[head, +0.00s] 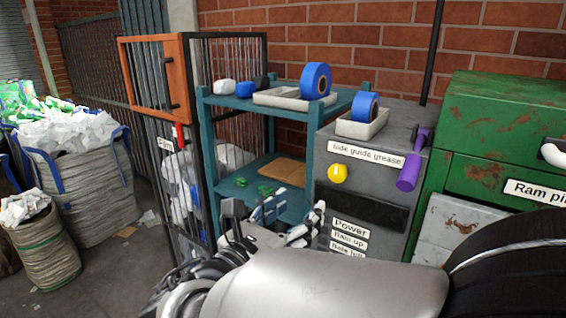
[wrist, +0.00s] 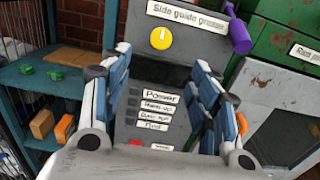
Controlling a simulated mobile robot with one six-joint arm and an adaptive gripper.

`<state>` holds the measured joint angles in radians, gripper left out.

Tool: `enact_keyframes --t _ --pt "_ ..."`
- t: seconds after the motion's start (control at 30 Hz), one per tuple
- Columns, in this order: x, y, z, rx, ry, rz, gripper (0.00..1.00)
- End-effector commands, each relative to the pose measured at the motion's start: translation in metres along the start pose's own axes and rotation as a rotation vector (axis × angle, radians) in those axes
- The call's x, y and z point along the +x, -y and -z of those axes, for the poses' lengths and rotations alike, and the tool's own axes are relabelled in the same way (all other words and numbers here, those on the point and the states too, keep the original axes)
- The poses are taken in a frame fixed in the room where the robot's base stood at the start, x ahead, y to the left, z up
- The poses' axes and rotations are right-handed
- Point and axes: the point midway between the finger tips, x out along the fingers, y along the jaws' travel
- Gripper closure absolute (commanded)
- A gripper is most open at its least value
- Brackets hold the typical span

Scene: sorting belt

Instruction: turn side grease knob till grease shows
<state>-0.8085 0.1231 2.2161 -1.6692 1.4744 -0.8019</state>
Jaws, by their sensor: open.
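The yellow round grease knob (head: 337,173) sits on the front of a grey cabinet (head: 400,150), below a label reading "Side guide grease" (head: 366,153). In the wrist view the knob (wrist: 161,38) shows a small pale mark on its face. No grease can be made out around it. My gripper (head: 295,215) is in front of the cabinet, lower and to the left of the knob in the head view. In the wrist view its two fingers (wrist: 160,85) are spread apart with nothing between them, and the knob lies beyond and above them, untouched.
A purple tool (head: 410,170) hangs at the cabinet's right edge. Below the knob are a dark slot and labelled controls under "Power" (head: 350,225). A teal shelf (head: 235,188) with tape rolls stands left, a rusty green machine (head: 500,120) right. Filled sacks (head: 80,180) stand far left.

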Motion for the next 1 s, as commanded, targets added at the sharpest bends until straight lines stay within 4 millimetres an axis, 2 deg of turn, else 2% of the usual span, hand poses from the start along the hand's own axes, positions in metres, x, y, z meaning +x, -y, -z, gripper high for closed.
enact_keyframes --t 0.6,0.8,1.0 --pt "0.129 0.003 0.001 0.004 -0.003 0.008 0.44" --pt "0.155 0.003 0.001 0.004 -0.004 0.006 0.44" --pt "0.164 0.002 0.001 0.004 -0.003 0.003 0.44"
